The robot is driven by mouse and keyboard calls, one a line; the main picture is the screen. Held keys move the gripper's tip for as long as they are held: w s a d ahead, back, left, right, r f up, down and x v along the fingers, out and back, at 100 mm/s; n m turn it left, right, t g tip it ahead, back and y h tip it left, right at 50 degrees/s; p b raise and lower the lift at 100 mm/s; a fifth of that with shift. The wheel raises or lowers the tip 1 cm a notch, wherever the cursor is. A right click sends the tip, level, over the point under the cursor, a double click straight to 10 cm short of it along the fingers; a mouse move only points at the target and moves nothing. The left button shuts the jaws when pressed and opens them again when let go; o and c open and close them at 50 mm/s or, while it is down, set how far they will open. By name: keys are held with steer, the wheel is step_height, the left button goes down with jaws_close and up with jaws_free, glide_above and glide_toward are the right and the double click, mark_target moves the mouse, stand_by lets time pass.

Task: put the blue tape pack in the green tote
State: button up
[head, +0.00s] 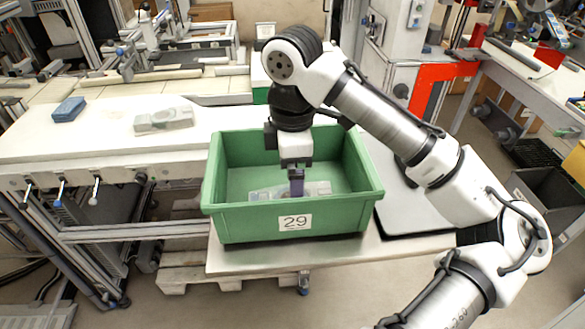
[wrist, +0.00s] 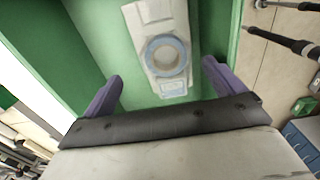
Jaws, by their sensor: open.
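The green tote (head: 240,222), marked 29, stands on a bench in front of me. A flat, clear tape pack with a blue ring, the blue tape pack (wrist: 151,35), lies inside the tote, seen from above in the wrist view. In the head view the pack (head: 318,188) shows on both sides of my fingers, which hide its middle. My gripper (head: 297,187) points down inside the tote, above the pack. Its two purple fingers (wrist: 162,72) are spread apart on either side of the pack, with gaps to it, and hold nothing.
A white table at left bears another clear pack (head: 163,120) and a small blue box (head: 68,109). A grey flat surface (head: 415,205) lies right of the tote. The tote's walls stand around my gripper, and the space above is clear.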

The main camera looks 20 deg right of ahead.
step_height(320, 180, up, 13)
stand_by(0.4)
